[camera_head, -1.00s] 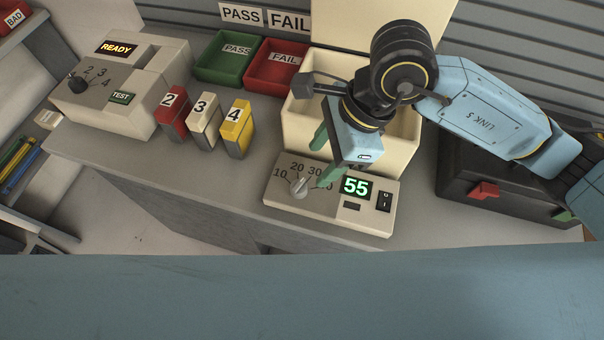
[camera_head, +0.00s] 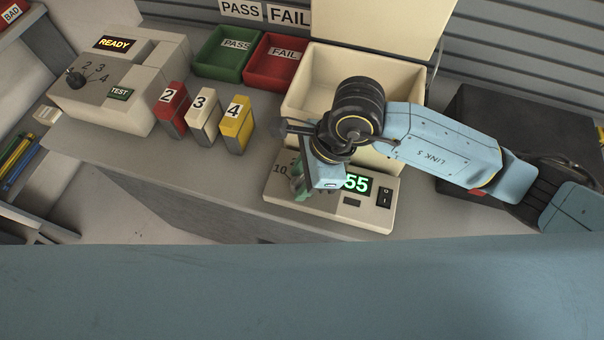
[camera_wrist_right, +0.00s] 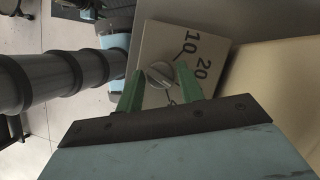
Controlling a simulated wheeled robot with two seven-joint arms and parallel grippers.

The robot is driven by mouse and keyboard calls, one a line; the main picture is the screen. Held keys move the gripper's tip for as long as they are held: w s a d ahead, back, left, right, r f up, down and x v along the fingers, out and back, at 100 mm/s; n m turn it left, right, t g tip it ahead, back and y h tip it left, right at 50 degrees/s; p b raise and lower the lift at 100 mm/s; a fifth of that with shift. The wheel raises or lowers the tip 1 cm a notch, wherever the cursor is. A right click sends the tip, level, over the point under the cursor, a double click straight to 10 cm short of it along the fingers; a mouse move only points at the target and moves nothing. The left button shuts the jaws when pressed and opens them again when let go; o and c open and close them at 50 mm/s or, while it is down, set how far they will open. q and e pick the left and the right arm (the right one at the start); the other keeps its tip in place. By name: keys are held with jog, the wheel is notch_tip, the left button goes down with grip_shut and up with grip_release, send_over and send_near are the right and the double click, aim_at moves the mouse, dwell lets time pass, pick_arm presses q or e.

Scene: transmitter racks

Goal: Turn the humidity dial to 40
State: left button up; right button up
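The humidity unit (camera_head: 345,205) is a cream box on the bench with a green display (camera_head: 356,184) that shows 55. Its grey dial (camera_wrist_right: 160,74) shows in the right wrist view beside the marks 10 and 20; in the head view my right gripper mostly hides it. My right gripper (camera_head: 299,188) points down over the dial. In the wrist view its green fingers (camera_wrist_right: 159,68) are apart, one on each side of the knob. I cannot tell whether they touch it. The other dial numbers are hidden. My left gripper is not in view.
A cream open bin (camera_head: 297,100) stands behind the unit. A black rocker switch (camera_head: 385,196) is on the unit's right. Numbered blocks (camera_head: 203,118), a READY tester (camera_head: 120,75), and green (camera_head: 220,68) and red (camera_head: 275,78) trays are to the left. A black case (camera_head: 500,130) is to the right.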

jog(key=c, duration=0.6)
jog(key=shift+m, duration=0.4)
jog(key=m+t+b, duration=0.1)
jog(key=m, duration=0.2)
jog(key=shift+s+m+t+b, duration=0.15)
jog(key=shift+m+t+b, duration=0.15)
jog(key=shift+t, duration=0.1)
jog(key=shift+m+t+h+b, duration=0.35)
jog(key=shift+m+t, duration=0.25)
jog(key=shift+m, duration=1.1)
jog(key=o, duration=1)
jog(key=shift+r, duration=0.15)
